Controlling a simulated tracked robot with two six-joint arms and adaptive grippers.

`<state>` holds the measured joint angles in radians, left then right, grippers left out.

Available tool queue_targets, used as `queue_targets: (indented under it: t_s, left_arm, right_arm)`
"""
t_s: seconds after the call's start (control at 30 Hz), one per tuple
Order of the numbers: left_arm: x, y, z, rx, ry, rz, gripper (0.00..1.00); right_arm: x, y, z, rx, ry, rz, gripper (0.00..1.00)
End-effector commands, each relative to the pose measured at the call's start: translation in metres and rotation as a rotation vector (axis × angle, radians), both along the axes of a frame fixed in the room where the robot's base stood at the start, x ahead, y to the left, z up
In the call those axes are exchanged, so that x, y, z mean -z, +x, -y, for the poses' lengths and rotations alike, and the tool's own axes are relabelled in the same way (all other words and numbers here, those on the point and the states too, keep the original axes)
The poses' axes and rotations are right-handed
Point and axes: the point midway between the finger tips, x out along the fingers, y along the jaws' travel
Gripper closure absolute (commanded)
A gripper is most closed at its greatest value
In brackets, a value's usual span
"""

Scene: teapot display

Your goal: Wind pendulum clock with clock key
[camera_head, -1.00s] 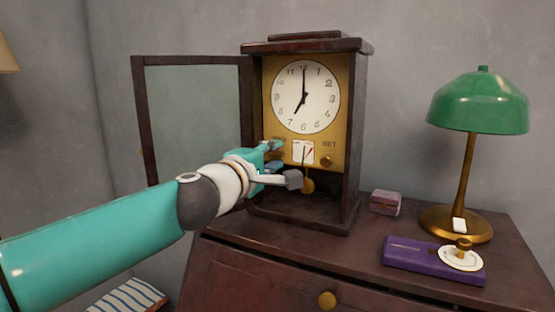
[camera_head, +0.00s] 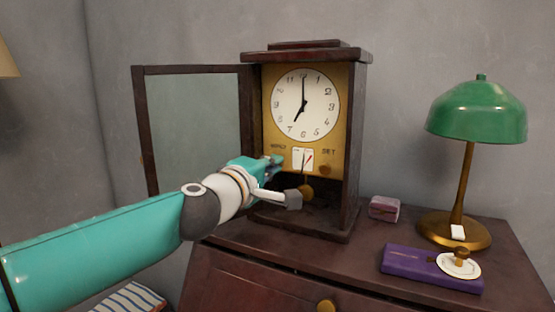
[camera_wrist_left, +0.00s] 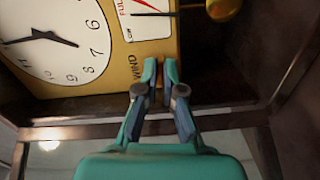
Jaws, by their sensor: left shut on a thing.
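The pendulum clock (camera_head: 304,103) stands upright on a dark wooden chest, its glass door (camera_head: 195,125) swung open to the left. Its gold plate carries WIND and SET labels, with a knob (camera_head: 326,169) below SET. The round pendulum bob (camera_head: 306,190) hangs below the plate. My left gripper (camera_head: 276,160) is at the lower left of the plate, just under the WIND label. In the left wrist view the left fingertips (camera_wrist_left: 160,72) are close together beside WIND, shut on the clock key, which the fingers hide. I cannot tell whether the key sits in the winding hole. My right gripper is not in view.
A green lamp (camera_head: 477,110) stands right of the clock. A small pink box (camera_head: 384,208) sits beside the clock. The open door stands close behind my left arm.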

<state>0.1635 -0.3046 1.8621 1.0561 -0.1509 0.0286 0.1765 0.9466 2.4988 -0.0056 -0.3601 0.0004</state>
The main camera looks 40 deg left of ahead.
Motion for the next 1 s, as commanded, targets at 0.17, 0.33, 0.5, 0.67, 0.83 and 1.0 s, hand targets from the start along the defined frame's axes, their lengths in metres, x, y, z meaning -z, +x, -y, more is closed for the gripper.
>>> queue_targets:
  t_s: [0.17,0.33,0.5,0.67,0.83,1.0]
  left_arm:
    - [-0.01,-0.002,-0.001,-0.003,0.024,0.012,1.0]
    - [-0.01,-0.003,-0.001,-0.003,0.023,0.013,0.89]
    - [-0.009,-0.002,-0.001,-0.003,0.021,0.011,0.69]
    - [-0.007,-0.002,0.0,-0.002,0.02,0.007,0.69]
    - [-0.006,-0.004,0.001,-0.002,0.02,0.007,0.69]
    - [-0.007,-0.022,0.007,0.0,0.018,0.01,0.69]
  right_arm:
    - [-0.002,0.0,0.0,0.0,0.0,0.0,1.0]
    - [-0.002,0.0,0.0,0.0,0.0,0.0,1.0]
    - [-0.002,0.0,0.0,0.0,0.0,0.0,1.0]
    - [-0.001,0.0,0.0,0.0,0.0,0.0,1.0]
    - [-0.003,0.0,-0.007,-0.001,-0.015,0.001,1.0]
    - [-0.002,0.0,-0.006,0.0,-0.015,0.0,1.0]
